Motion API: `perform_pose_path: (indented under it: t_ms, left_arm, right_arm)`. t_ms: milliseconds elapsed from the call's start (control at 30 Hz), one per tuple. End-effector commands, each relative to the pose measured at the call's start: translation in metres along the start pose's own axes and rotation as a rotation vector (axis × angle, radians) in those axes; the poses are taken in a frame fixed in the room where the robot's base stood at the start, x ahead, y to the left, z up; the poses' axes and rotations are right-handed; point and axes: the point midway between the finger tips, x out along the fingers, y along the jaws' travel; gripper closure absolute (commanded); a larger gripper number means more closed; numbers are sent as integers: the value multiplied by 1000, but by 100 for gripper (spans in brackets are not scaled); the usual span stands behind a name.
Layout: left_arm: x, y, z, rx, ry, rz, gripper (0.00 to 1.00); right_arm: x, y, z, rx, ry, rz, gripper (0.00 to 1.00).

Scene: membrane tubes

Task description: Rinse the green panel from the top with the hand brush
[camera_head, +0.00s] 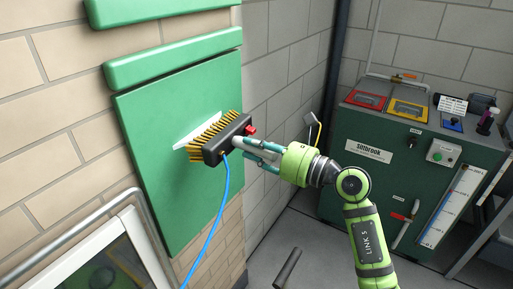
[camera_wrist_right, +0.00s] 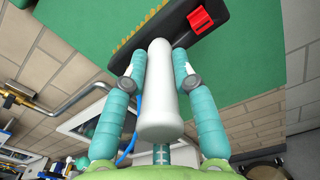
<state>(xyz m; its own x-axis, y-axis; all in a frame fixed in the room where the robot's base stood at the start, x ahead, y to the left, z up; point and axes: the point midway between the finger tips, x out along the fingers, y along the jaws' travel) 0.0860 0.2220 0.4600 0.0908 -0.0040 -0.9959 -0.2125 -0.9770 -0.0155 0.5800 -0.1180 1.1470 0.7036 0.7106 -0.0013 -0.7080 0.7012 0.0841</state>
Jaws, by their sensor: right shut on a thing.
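The green panel (camera_head: 200,210) is mounted on the brick wall at the left of the head view. It also fills the top of the right wrist view (camera_wrist_right: 262,62). The hand brush (camera_head: 222,140) has a dark head, yellow bristles and a red knob, and a blue hose hangs from it. My right gripper (camera_head: 248,150) is shut on the brush's white handle (camera_wrist_right: 160,90). The bristles face the panel's upper middle, by a whitish patch (camera_head: 198,130); I cannot tell if they touch. My left gripper is not in view.
The blue hose (camera_head: 216,215) runs down in front of the panel. A green ledge (camera_head: 175,57) juts out along the panel's top. A framed window and grey pipe (camera_head: 85,213) are at the lower left. A dark green machine (camera_head: 365,130) stands at the right.

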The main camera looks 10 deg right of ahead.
Motion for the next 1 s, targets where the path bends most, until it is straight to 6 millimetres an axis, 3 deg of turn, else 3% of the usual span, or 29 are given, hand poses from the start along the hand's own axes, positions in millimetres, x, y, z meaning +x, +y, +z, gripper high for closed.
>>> perform_pose_path:
  t_ms: [167,1000]
  left_arm:
    - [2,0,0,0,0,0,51]
    - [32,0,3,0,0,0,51]
  right_arm:
    - [0,0,2,-3,-11,0,100]
    - [0,-3,-35,-3,-11,0,100]
